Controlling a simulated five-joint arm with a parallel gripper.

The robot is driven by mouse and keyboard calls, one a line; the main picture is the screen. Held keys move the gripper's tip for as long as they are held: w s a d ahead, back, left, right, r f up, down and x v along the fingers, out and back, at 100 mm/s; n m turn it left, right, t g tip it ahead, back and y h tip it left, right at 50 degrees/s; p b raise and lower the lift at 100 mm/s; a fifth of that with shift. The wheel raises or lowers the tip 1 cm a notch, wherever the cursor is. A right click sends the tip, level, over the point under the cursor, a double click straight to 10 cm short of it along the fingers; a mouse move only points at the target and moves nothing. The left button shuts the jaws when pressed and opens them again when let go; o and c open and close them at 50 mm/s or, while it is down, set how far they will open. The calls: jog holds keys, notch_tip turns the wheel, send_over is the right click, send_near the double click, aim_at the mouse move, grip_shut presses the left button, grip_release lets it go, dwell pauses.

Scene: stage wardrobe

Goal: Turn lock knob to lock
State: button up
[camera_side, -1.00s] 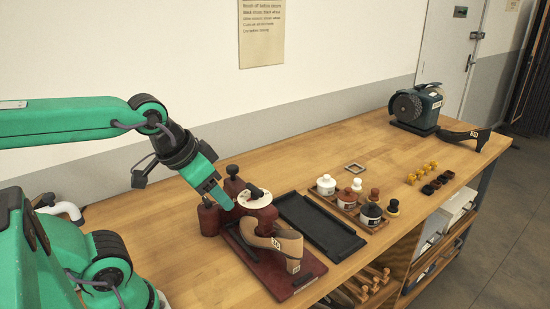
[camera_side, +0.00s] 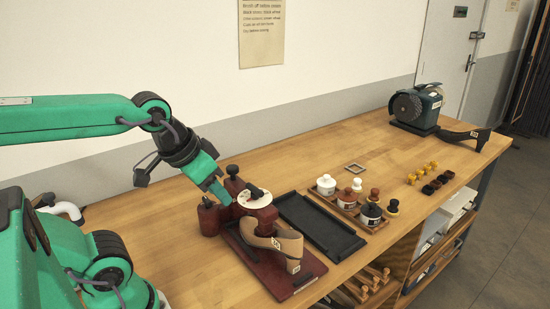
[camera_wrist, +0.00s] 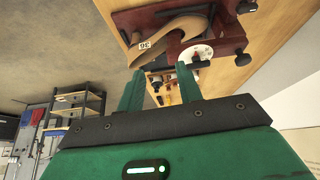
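A dark red fixture (camera_side: 265,262) holds a tan high-heeled shoe (camera_side: 278,241), tagged 36 in the wrist view. A white dial (camera_side: 246,200) with a dark piece across it sits at the fixture's back; the dial also shows in the wrist view (camera_wrist: 196,53). Dark knobs stand near it, one behind (camera_side: 232,170) and one at the left (camera_side: 207,203). I cannot tell which is the lock knob. My gripper (camera_side: 222,196) is above the fixture's left end, between that left knob and the dial. In the wrist view its green fingers (camera_wrist: 160,70) are apart with nothing held; contact is unclear.
A black tray (camera_side: 318,225) lies right of the fixture. A wooden tray (camera_side: 348,216) with several jars stands beyond it. The back of the bench is clear.

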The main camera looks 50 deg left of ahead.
jog(key=w+a+f+n+g, duration=0.25)
jog(key=w+a+n, duration=0.25)
jog(key=a+n, duration=0.4)
jog(key=n+g, duration=0.3)
jog(key=n, duration=0.5)
send_near(207, 199)
jog(key=shift+d+f, duration=0.1)
jog(key=shift+d, duration=0.35)
jog(key=shift+s+a+f, duration=0.1)
jog(key=shift+a+f, duration=0.15)
jog(key=shift+a, duration=0.2)
jog(key=shift+f, duration=0.1)
jog(key=shift+f, duration=3.8)
jog(key=shift+c, duration=0.3)
grip_shut()
